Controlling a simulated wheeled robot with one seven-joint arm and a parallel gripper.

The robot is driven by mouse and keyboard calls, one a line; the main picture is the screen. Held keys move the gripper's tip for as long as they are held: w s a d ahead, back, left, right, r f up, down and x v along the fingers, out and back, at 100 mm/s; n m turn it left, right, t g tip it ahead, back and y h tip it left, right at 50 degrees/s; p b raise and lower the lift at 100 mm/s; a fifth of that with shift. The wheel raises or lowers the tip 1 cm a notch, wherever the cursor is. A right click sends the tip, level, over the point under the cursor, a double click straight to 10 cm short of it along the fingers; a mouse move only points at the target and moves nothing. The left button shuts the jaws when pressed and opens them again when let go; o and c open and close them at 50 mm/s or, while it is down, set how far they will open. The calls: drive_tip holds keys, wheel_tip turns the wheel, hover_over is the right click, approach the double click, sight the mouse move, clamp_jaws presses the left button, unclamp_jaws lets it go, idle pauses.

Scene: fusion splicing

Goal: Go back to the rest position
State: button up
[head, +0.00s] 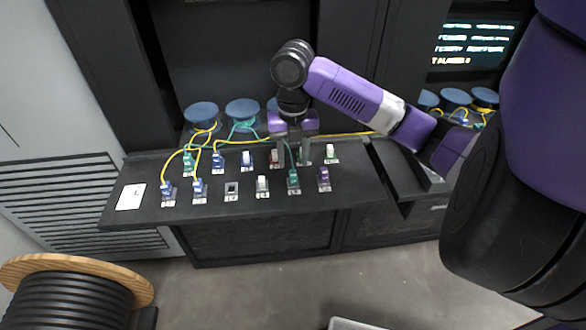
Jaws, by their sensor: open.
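My gripper (292,136) hangs from my purple arm over the back part of the dark workbench (140,205), pointing down. It is open. Its fingers are small in the head view and partly merge with the dark background. Below and around it are several small connectors in two rows. A red connector (275,158), a teal connector (293,180) and a white-green connector (332,153) are close to it. I cannot tell whether the fingers touch any connector. Part of the back row is hidden behind the gripper.
Blue spools (201,113) with yellow and green fibres stand at the back. Yellow fibre (345,134) runs across behind the gripper. A white card (131,196) lies at the bench's left. A screen (474,45) is at back right. A cable drum (75,295) stands front left.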

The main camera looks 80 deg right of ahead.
drive_tip(key=shift+r, duration=0.9)
